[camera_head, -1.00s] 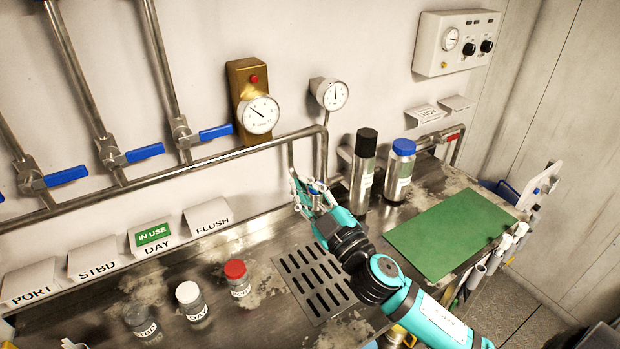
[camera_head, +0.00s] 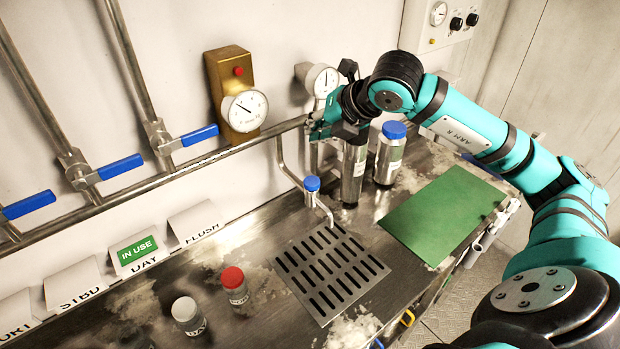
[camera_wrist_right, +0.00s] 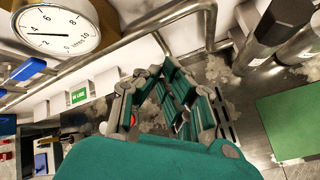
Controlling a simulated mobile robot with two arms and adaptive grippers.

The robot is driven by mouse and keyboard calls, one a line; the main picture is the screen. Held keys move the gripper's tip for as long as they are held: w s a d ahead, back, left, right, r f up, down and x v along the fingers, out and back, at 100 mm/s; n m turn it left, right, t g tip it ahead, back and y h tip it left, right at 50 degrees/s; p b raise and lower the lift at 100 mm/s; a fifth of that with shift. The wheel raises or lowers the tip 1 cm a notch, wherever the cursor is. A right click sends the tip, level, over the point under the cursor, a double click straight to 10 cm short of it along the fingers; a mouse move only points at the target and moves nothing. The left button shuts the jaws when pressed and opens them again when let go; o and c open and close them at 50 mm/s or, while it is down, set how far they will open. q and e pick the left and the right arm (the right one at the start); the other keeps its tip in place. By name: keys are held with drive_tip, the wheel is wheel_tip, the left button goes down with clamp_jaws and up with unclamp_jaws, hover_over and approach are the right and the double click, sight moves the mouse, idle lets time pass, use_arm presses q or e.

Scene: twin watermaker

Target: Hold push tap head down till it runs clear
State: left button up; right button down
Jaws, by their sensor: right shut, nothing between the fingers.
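The push tap (camera_head: 325,212) has a blue round head (camera_head: 312,183) on a thin bent metal pipe. Its spout ends over the slotted drain grate (camera_head: 330,272). I see no water stream at the spout. My right gripper (camera_head: 318,126) is above the tap head and apart from it, near the wall pipe and the small round gauge. It is shut and empty. In the right wrist view its fingers (camera_wrist_right: 165,88) show close together, with the drain behind them; the tap head is hidden there. My left gripper is not in view.
A black-capped steel bottle (camera_head: 353,172) and a blue-capped bottle (camera_head: 390,153) stand right of the tap, close under my right arm. A green mat (camera_head: 442,214) lies further right. Red-capped (camera_head: 235,286) and white-capped (camera_head: 188,316) jars stand left of the drain. Blue-handled valves (camera_head: 120,167) line the wall.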

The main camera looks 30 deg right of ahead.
drive_tip(key=b, duration=0.3)
hover_over(315, 179)
wheel_tip(315, 179, down, 7)
drive_tip(key=shift+r, duration=0.1)
drive_tip(key=f+b, duration=0.2)
drive_tip(key=shift+b, duration=0.3)
drive_tip(key=shift+w+f, duration=0.1)
use_arm(q)
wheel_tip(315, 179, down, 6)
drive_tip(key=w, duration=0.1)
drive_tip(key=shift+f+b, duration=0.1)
drive_tip(key=shift+b, duration=0.2)
idle(0.5)
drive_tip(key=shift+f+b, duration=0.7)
use_arm(e)
drive_tip(key=shift+f, duration=0.4)
